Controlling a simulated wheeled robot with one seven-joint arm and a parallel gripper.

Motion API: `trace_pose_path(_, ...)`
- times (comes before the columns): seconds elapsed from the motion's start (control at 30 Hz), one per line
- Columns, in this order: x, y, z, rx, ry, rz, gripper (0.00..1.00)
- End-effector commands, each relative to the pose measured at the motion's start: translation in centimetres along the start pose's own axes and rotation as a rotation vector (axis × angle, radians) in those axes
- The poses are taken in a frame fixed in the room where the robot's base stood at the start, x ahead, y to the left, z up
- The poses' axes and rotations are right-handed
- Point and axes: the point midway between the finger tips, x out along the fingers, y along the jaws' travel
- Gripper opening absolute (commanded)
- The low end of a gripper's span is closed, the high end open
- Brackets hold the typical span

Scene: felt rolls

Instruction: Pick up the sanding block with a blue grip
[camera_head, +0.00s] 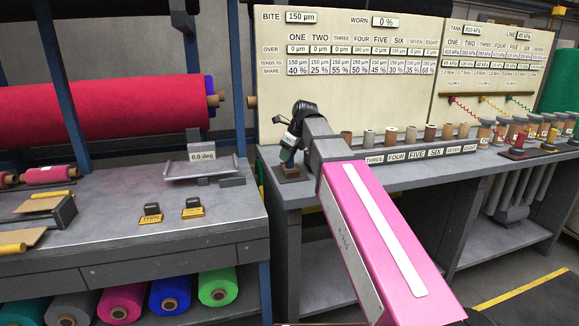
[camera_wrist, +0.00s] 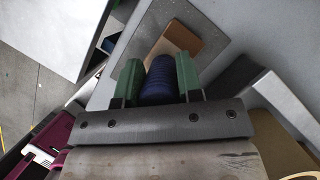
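The sanding block with a blue grip shows in the wrist view as a tan block (camera_wrist: 183,39) with a dark blue ribbed grip (camera_wrist: 160,82). In the head view its brown base (camera_head: 290,174) is at the left end of the right bench, below my gripper (camera_head: 290,147). In the wrist view my gripper (camera_wrist: 160,78) has its green fingers on either side of the blue grip, very close to it. I cannot tell whether both fingers press on it. The gripper partly hides the block in the head view.
A row of spools (camera_head: 397,135) stands on the bench right of my gripper, behind a numbered label strip (camera_head: 420,155). A gauge board (camera_head: 350,80) rises behind. The left bench (camera_head: 215,222) holds a scale (camera_head: 200,167) and small labelled blocks; its front is clear.

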Motion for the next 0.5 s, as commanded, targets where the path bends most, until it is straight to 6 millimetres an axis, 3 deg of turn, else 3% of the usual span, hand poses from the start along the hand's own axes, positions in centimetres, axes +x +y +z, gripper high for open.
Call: trace_pose_path(0.5, -0.90, -0.04, 0.42, -0.001, -0.002, -0.001, 0.01)
